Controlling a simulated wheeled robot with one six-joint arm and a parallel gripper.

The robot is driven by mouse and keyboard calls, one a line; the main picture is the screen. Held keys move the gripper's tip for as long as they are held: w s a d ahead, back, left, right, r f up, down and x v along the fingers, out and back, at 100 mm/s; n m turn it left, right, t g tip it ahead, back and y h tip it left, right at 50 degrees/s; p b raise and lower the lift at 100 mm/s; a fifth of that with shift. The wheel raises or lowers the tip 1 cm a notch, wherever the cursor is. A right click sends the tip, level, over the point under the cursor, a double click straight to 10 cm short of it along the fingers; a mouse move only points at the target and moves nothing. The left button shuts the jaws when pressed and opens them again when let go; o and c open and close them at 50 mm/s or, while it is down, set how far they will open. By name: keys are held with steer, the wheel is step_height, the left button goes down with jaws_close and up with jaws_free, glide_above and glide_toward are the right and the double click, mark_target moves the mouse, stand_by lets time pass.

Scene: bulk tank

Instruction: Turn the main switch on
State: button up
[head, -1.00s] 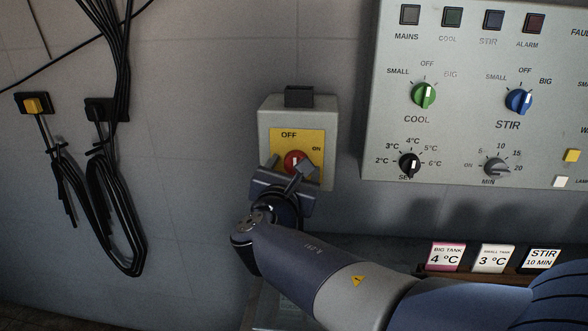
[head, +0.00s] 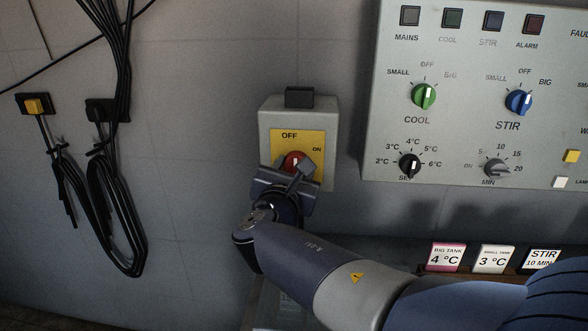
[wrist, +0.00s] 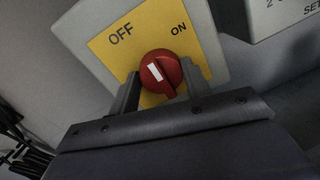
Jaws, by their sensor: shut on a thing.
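The main switch (head: 318,176) is a grey wall box with a yellow plate marked OFF and ON, and a red round knob (head: 293,158). In the wrist view the red knob (wrist: 161,72) has a white mark that points up and left, towards OFF. My gripper (wrist: 156,88) has one finger on each side of the knob and is shut on it. In the head view my gripper (head: 287,172) comes from below and covers the knob's lower part. The MAINS lamp (head: 410,16) on the panel looks grey and unlit.
A grey control panel (head: 455,60) with green and blue knobs is to the right. Black cables (head: 118,205) hang from wall holders at the left. Small cards (head: 446,257) stand on a ledge at the lower right. Bare wall lies left of the switch box.

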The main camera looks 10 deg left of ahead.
steer(key=shift+f+m+b, duration=0.1)
steer(key=shift+m+b, duration=0.2)
steer(key=shift+b, duration=0.1)
steer(key=m+b, duration=0.2)
steer(key=shift+d+f+m+b, duration=0.1)
steer(key=shift+m+b, duration=0.3)
steer(key=m+b, duration=0.4)
steer(key=m, duration=0.1)
steer(key=shift+g+y+b, duration=0.3)
steer(key=shift+b, duration=0.1)
steer(key=m+b, duration=0.4)
steer(key=shift+d, duration=0.1)
steer(key=shift+m+y+b, duration=0.4)
steer(key=shift+m+b, duration=1.3)
steer(key=shift+m, duration=0.5)
steer(key=o, duration=1)
steer(key=shift+r, duration=0.2)
